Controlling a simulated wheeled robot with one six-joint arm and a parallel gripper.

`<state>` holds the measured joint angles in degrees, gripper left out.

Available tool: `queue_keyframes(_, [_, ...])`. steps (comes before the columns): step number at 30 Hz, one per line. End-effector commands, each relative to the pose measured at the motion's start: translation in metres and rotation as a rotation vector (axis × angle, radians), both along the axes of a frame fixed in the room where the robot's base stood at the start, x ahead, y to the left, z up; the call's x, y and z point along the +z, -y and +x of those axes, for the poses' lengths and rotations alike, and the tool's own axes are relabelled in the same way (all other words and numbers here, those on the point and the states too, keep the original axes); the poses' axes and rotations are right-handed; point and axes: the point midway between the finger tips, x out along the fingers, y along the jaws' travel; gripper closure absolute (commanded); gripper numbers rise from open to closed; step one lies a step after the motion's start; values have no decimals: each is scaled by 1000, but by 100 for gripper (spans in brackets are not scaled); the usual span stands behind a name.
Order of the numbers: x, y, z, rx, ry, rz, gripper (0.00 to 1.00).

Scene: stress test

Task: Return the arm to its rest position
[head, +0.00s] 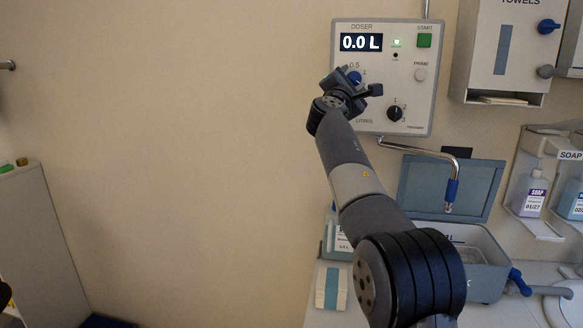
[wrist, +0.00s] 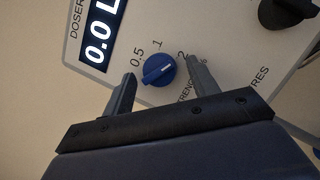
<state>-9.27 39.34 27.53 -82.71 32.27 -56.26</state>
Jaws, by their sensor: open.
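My arm reaches up from the lower right of the head view to the doser panel (head: 412,60) on the wall. My gripper (head: 357,84) is open in front of the panel's blue knob (head: 355,77). In the wrist view the two fingers stand apart on either side of the blue knob (wrist: 158,69), with a gap to it and nothing held. The knob's white mark points roughly toward the 2. The display (head: 362,42) reads 0.0 L and a small green light is lit. My gripper hides part of the panel's lower left in the head view.
A bent spout (head: 452,185) hangs below, over an open-lidded container (head: 475,258). A towel dispenser (head: 508,50) and soap bottles (head: 529,194) are at right.

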Motion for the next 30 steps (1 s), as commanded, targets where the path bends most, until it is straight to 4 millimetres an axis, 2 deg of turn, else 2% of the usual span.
queue_keyframes(6, [-1,2,-1,0,-30,-158,44])
queue_keyframes(11, [-1,2,0,0,-39,-200,44])
queue_keyframes(23, [2,1,-2,2,-39,-196,44])
queue_keyframes(30, [21,-3,-14,20,-24,-124,44])
